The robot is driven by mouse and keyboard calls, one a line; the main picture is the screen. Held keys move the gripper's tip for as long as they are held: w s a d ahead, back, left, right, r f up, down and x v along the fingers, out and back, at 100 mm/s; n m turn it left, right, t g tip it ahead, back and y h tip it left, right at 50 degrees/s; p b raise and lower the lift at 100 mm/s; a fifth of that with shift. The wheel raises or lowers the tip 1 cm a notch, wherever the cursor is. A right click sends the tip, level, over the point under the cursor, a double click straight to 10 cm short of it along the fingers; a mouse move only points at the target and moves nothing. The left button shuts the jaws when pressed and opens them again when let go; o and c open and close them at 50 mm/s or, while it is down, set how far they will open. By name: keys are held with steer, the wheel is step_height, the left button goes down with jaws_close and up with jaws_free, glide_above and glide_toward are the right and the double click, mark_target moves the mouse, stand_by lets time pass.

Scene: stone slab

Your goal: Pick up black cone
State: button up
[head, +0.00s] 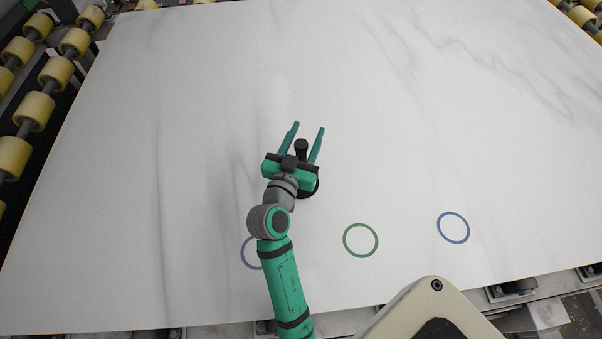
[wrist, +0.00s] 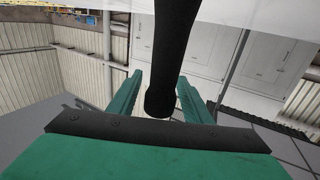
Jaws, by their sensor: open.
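The black cone (head: 301,147) stands on the pale slab, with its knobbed upper end showing between my fingers in the head view. My gripper (head: 308,128) is open, with one finger on each side of the cone. In the wrist view, the cone's dark shaft (wrist: 166,50) comes down from the top between my two green fingers (wrist: 160,78). I see gaps beside it and no clear contact.
Three thin rings are marked on the slab (head: 420,110): a purple one (head: 246,260) partly behind my arm, a green one (head: 361,241) and a blue one (head: 453,228). Yellow rollers (head: 35,110) line the left edge. The slab is otherwise clear.

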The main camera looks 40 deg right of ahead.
jaws_close()
steer(key=shift+r, duration=0.2)
